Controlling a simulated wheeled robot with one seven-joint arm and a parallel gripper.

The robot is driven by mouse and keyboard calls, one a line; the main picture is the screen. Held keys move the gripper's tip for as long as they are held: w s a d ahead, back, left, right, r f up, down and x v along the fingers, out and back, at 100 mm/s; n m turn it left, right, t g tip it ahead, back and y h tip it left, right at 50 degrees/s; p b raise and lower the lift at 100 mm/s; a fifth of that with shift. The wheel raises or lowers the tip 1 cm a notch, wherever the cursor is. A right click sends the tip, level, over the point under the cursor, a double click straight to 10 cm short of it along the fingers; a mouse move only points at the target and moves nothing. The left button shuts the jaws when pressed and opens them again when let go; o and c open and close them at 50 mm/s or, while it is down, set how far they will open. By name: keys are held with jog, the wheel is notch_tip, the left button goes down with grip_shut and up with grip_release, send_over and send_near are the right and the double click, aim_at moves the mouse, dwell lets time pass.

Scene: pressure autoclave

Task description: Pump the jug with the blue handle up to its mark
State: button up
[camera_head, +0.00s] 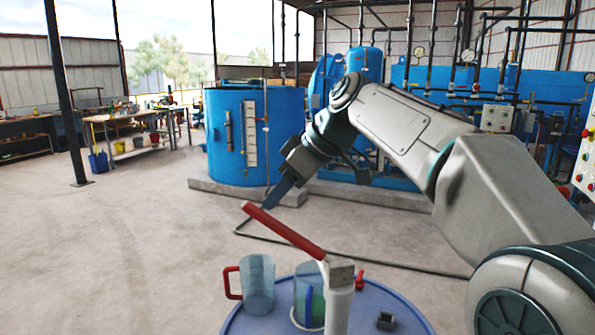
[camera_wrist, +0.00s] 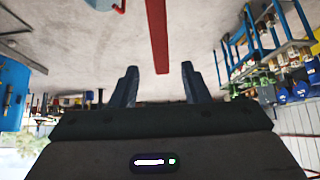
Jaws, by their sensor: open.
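A jug with a blue handle (camera_head: 316,288) stands on the blue drum (camera_head: 407,313), partly hidden behind the pump. It looks green-tinted; I cannot make out its mark or the liquid level. The pump has a pale post (camera_head: 338,308) and a long red lever (camera_head: 290,234), which slants up to the left. The lever (camera_wrist: 157,35) also shows in the wrist view. My gripper (camera_head: 270,204) is open near the lever's free end. In the wrist view the lever end appears between the fingertips of my gripper (camera_wrist: 159,70), with gaps on both sides; I see no contact.
A second clear jug (camera_head: 258,285) with a red handle stands left on the drum. A small dark block (camera_head: 386,320) lies at the right, and a small red part (camera_head: 360,281) is behind the pump. A large blue tank (camera_head: 228,140) stands beyond; floor at left is clear.

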jog(key=v, duration=0.6)
jog(key=shift+d+r, duration=0.15)
jog(key=shift+r, duration=0.05)
jog(key=s+d+f+m+h, duration=0.2)
jog(key=s+d+f+m, duration=0.3)
jog(key=f, duration=0.5)
jog(key=s+d+f+m+h, duration=0.3)
jog(key=s+d+f+m, duration=0.2)
jog(key=f, duration=0.5)
jog(key=s+d+f+m+t+h, duration=0.1)
jog(key=s+d+f+m+h, duration=0.1)
jog(key=s+d+f+m, duration=0.3)
jog(key=s+d+f, duration=0.4)
jog(key=s+f, duration=0.1)
jog(key=f, duration=0.1)
